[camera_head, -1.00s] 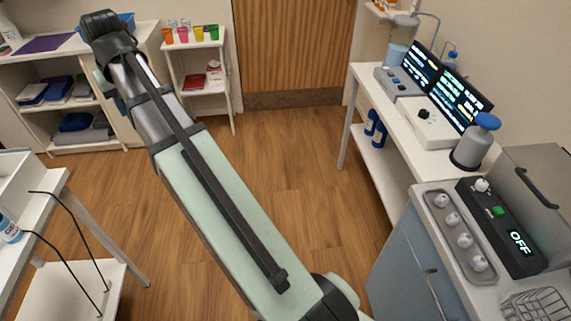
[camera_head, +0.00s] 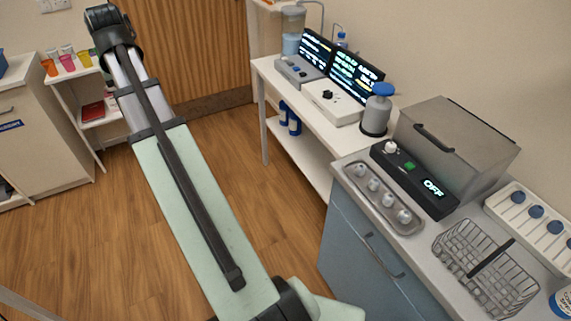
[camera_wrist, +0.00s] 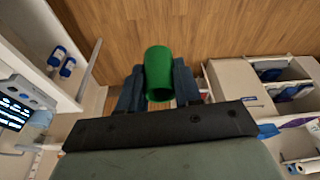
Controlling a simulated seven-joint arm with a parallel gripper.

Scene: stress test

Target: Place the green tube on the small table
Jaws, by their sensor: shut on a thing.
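The green tube (camera_wrist: 158,62) is between the two dark fingers of my gripper (camera_wrist: 158,75) in the wrist view. My gripper is shut on it, and it is held above the wooden floor. In the head view the tube and the fingers are hidden behind my raised arm. A small white table with a lower shelf (camera_head: 97,122) stands at the left in the head view, partly behind my arm. Orange, pink and yellow cups stand on its top, and a red item lies on its shelf. I cannot tell whether this is the task's small table.
At the right, a white bench (camera_head: 262,68) carries screens and a blue-topped bottle (camera_head: 377,108). In front of it, a counter carries a grey lidded device (camera_head: 455,145) reading OFF, a wire basket (camera_head: 485,268) and a white rack (camera_head: 530,222). The floor (camera_head: 250,180) between is open.

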